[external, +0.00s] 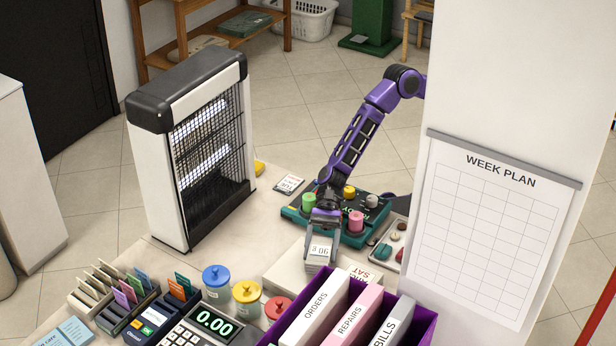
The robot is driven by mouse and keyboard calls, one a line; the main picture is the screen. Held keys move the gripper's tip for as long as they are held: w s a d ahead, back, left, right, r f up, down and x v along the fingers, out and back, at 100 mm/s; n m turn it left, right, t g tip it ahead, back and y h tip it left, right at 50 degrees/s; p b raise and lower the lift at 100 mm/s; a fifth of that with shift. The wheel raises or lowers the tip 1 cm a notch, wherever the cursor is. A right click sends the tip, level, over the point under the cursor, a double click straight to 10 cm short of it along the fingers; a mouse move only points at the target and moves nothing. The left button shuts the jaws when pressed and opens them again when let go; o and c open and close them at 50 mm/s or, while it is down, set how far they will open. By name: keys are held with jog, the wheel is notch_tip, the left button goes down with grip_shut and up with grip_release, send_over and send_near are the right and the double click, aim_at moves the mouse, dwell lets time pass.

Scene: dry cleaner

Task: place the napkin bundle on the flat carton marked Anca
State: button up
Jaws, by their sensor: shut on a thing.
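My gripper (322,240) points down over the counter, to the left of the white pillar. It is shut on a small pale grey bundle with a white tag (318,252), which looks like the napkin bundle. The tag's print is upside down and only partly legible. A pale flat box (284,268) shows beside and beneath the bundle, partly hidden by it and by the binders. I cannot read the name Anca on it, and I cannot tell whether the bundle touches it.
A purple box of binders (425,325) stands close in front. A teal tray with coloured knobs (292,212) lies behind my gripper. A tall heater (190,150) stands left. Lidded jars (246,296) and a till (205,325) fill the front left. A pillar (500,100) blocks the right.

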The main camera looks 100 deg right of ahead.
jog(key=shift+f, duration=0.6)
jog(key=shift+f, duration=0.2)
jog(key=o, duration=1.3)
